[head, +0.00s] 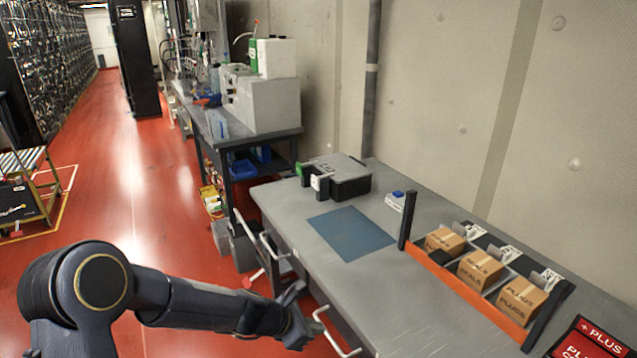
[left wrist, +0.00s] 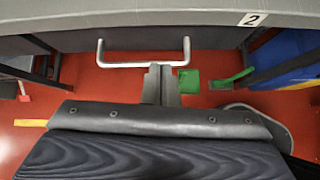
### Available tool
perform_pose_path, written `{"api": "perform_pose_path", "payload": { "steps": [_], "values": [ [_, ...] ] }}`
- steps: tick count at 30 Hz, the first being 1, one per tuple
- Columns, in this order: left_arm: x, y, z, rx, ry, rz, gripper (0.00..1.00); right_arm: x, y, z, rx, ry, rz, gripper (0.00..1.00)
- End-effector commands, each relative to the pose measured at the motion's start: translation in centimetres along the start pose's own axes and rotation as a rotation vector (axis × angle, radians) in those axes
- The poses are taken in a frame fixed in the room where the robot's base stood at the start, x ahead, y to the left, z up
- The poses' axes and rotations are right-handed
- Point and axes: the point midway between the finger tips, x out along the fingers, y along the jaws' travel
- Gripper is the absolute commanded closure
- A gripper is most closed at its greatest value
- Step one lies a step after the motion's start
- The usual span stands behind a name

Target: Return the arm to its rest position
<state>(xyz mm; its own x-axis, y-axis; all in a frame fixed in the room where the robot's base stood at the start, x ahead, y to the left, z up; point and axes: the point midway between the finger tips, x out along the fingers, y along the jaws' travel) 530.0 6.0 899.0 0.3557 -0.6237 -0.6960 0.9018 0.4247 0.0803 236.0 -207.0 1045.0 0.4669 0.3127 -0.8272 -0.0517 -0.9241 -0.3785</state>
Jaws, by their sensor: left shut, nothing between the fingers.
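My left arm (head: 190,302) reaches in from the lower left of the head view. My left gripper (head: 297,290) is beside the front edge of the grey workbench (head: 290,222), close to a drawer handle (head: 335,335). In the left wrist view, its two fingers (left wrist: 161,72) are together with nothing between them. They point toward a silver bar handle (left wrist: 112,64) and overlap it in the picture. I cannot tell whether they touch it. My right gripper is not in view.
The bench holds a blue mat (head: 352,233), a dark case (head: 343,178), and an orange-fronted rack (head: 468,292) with several brown boxes. A red sign (head: 590,342) lies at lower right. Another bench (head: 265,118) stands behind. Red floor (head: 130,180) is open at left.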

Motion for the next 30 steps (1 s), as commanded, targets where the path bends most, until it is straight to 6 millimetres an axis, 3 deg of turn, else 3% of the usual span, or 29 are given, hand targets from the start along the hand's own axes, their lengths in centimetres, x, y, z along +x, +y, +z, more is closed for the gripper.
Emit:
{"api": "perform_pose_path", "payload": {
  "steps": [4, 7, 11, 15, 21, 25, 30],
  "values": [
    [-7.8, 0.2, 1.9, 0.313, -0.03, 0.033, 1.0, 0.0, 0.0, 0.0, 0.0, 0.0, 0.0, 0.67],
    [-13.5, -1.2, 2.3, 0.583, -0.027, 0.046, 1.0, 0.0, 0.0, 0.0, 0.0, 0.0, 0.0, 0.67],
    [-20.1, -3.9, 1.4, 0.918, 0.015, 0.056, 1.0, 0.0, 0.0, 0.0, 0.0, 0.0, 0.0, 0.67],
    [-25.8, -7.7, -0.9, 1.256, 0.097, 0.047, 1.0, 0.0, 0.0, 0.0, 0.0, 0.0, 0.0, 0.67],
    [-30.9, -13.2, -5.7, 1.658, 0.262, -0.018, 1.0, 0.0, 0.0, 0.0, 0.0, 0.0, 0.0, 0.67],
    [-32.4, -15.6, -8.2, 1.818, 0.348, -0.073, 1.0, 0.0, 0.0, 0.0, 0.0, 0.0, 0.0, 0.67],
    [-33.1, -16.9, -9.8, 1.904, 0.401, -0.115, 1.0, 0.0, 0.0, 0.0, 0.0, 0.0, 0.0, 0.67]
  ]
}}
